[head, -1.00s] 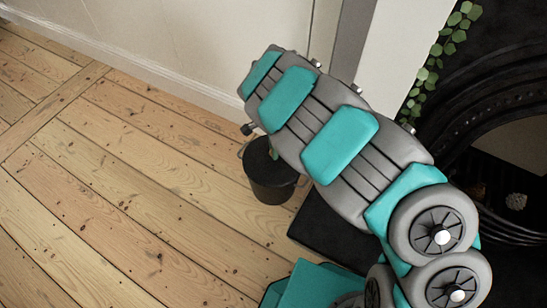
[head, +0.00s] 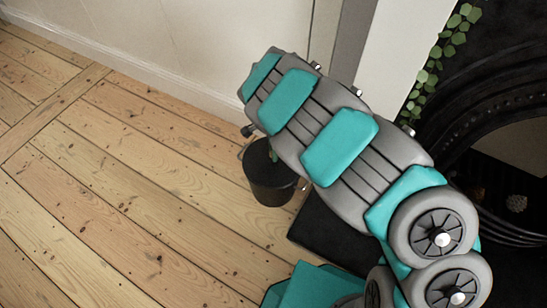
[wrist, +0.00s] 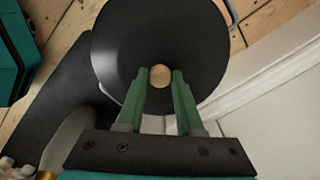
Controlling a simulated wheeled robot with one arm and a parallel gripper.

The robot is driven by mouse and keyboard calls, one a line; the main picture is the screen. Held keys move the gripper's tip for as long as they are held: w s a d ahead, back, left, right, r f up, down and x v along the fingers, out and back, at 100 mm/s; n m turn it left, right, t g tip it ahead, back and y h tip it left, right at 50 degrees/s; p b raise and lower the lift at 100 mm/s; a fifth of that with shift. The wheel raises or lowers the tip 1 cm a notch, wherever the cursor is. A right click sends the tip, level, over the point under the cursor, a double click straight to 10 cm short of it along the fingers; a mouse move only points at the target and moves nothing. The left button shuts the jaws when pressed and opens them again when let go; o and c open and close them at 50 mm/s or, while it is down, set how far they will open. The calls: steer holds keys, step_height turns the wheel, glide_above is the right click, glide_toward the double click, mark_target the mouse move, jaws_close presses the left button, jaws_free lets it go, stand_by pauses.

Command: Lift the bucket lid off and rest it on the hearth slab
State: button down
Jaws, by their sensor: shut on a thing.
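The dark bucket (head: 270,184) stands upright on the floorboards by the wall in the head view, partly hidden behind my arm. In the wrist view the black round lid (wrist: 160,30) fills the upper middle, with a round wooden knob (wrist: 160,75) at its centre. My gripper (wrist: 160,78) is shut on the knob, with one green finger on each side. I cannot tell whether the lid is seated on the bucket or raised. The black hearth slab (head: 335,235) lies on the floor right of the bucket, partly covered by my arm.
A white skirting board (head: 150,80) and wall run behind the bucket. The black fireplace (head: 480,130) with trailing green leaves (head: 440,50) stands at the right. Open floorboards (head: 120,200) lie to the left.

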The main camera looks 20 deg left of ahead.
steer(key=shift+r, duration=0.1)
steer(key=shift+r, duration=0.6)
step_height(320, 180, up, 2)
steer(key=shift+r, duration=0.25)
steer(key=s+d, duration=0.3)
steer(key=s, duration=0.4)
steer(key=s+d+r, duration=0.1)
steer(key=s+d, duration=0.2)
steer(key=s, duration=0.4)
steer(key=shift+s+b, duration=0.35)
steer(key=shift+b, duration=0.1)
